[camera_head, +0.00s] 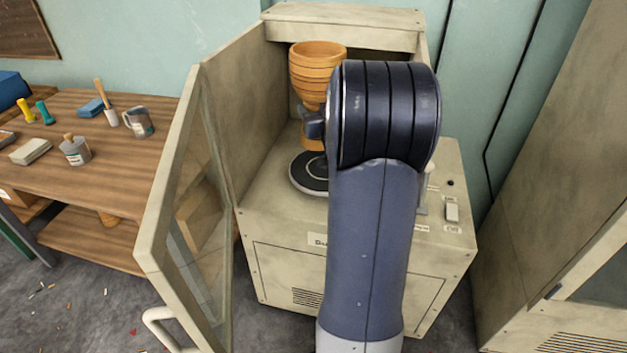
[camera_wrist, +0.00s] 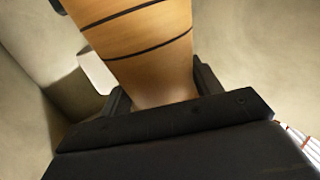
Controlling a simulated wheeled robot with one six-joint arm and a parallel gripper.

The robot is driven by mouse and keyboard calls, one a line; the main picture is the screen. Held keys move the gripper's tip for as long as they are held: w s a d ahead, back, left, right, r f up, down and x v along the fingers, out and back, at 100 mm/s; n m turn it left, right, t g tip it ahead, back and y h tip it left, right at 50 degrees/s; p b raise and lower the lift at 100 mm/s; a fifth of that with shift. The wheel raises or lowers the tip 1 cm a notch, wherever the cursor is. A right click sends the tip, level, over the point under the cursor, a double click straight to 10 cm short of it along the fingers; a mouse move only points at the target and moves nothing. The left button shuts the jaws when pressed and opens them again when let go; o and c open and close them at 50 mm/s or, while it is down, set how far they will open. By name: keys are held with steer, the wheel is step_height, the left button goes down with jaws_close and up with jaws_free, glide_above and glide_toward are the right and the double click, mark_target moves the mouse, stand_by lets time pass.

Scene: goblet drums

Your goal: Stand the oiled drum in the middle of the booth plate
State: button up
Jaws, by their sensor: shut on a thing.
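The oiled drum (camera_head: 317,67) is a wooden goblet drum with an orange-brown bowl and dark bands. It is upright inside the open booth, above the round dark booth plate (camera_head: 298,176) with a pale rim. My gripper (camera_head: 314,124) is shut on the drum's narrow lower part. In the wrist view the banded drum (camera_wrist: 145,45) sits between the two dark fingers of my gripper (camera_wrist: 160,92). My arm hides the right part of the plate and the drum's lower right side. I cannot tell whether the drum's foot touches the plate.
The booth (camera_head: 270,215) is a cream cabinet, and its glazed door (camera_head: 190,215) stands open on the left. A switch (camera_head: 451,210) is on its right ledge. A wooden workbench (camera_head: 110,170) at left holds cups, a jar and brushes. A tall cabinet (camera_head: 560,150) stands at right.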

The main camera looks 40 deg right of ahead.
steer(key=shift+s+d+r+h+b, duration=0.15)
steer(key=shift+d+b, duration=0.1)
steer(key=shift+d, duration=0.2)
steer(key=shift+s+d+r+h+b, duration=0.15)
steer(key=shift+d+b, duration=0.05)
steer(key=shift+d, duration=0.25)
steer(key=shift+d+f+m, duration=0.15)
steer(key=shift+m, duration=0.15)
step_height(320, 180, down, 9)
steer(key=b, duration=0.3)
steer(key=shift+f+b, duration=0.2)
steer(key=shift+b, duration=0.15)
steer(key=shift+f, duration=0.15)
steer(key=o, duration=1.4)
steer(key=shift+s, duration=0.1)
